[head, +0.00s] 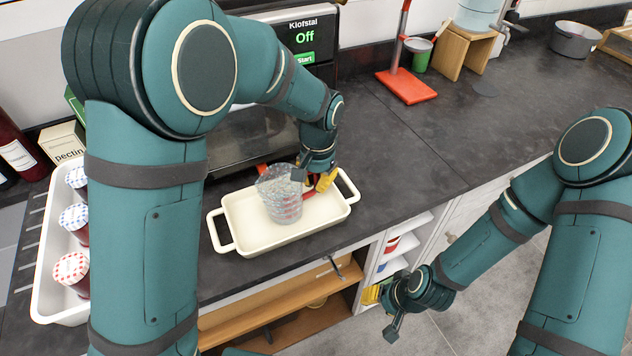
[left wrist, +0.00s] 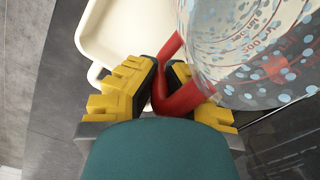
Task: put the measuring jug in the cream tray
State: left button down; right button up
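The measuring jug (head: 280,196) is clear with speckles and a red handle; it also shows in the left wrist view (left wrist: 255,50). It is upright over the cream tray (head: 242,243); I cannot tell whether its base touches the tray floor. The tray also shows in the left wrist view (left wrist: 95,45). My left gripper (head: 314,184) is shut on the jug's red handle, with its yellow fingers on either side of it in the left wrist view (left wrist: 164,82). My right gripper (head: 393,331) hangs low, away from the counter, apparently empty; its finger opening is unclear.
A white crate of jars (head: 42,300) stands on the left. An oven-like appliance (head: 300,40) is behind the tray. A red stand (head: 407,86), a wooden stand (head: 465,50) and a grey pot (head: 575,40) are farther back. The counter right of the tray is clear.

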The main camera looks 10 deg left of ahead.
pick_arm(q)
jog(key=shift+f, duration=0.2)
jog(key=c, duration=1.1)
grip_release()
jog(key=shift+c, duration=0.2)
notch_tip(320, 180, up, 12)
jog(key=shift+d+r+p, duration=0.1)
jog(key=shift+p, duration=1)
